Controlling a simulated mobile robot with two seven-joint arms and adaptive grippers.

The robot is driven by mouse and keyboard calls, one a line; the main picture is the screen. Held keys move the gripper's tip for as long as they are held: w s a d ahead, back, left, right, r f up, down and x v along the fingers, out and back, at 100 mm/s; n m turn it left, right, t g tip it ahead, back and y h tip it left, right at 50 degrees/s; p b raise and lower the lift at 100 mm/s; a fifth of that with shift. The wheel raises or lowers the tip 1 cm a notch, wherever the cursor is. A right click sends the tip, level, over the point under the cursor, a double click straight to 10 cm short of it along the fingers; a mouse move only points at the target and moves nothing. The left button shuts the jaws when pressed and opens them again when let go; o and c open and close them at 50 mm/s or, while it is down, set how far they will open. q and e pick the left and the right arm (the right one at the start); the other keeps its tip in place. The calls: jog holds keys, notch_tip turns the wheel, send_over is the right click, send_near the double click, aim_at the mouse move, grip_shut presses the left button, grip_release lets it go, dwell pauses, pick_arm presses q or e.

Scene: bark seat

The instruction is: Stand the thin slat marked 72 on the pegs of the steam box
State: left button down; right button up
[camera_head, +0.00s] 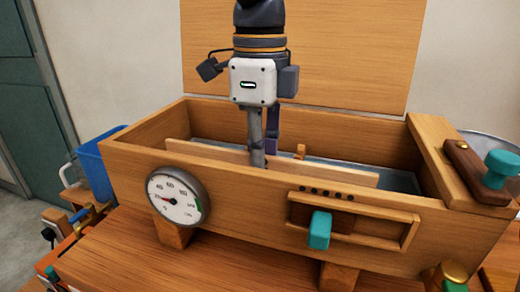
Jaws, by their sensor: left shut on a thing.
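The steam box (260,215) is a wooden box with its lid (350,50) raised behind it. A long thin wooden slat (325,172) is inside, on edge, running along the box near the front wall. My left gripper (262,158) points down into the box and is shut on the slat near its middle. I cannot see a 72 on it. One small wooden peg (300,150) shows behind the slat, right of the gripper. The slat's lower edge and any other pegs are hidden by the front wall. My right gripper is not in view.
A round gauge (176,197) and a sliding vent with a teal knob (320,230) are on the front wall. A dark wooden handle with a teal knob (502,168) is at the right end. A blue bin (97,170) stands at the left. The table (150,265) is clear in front.

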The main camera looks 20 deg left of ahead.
pick_arm(q)
jog(key=shift+f, duration=0.2)
dwell(0.4)
jog(key=c, duration=1.7)
grip_release()
jog(key=shift+o, duration=0.2)
notch_tip(320, 180, up, 11)
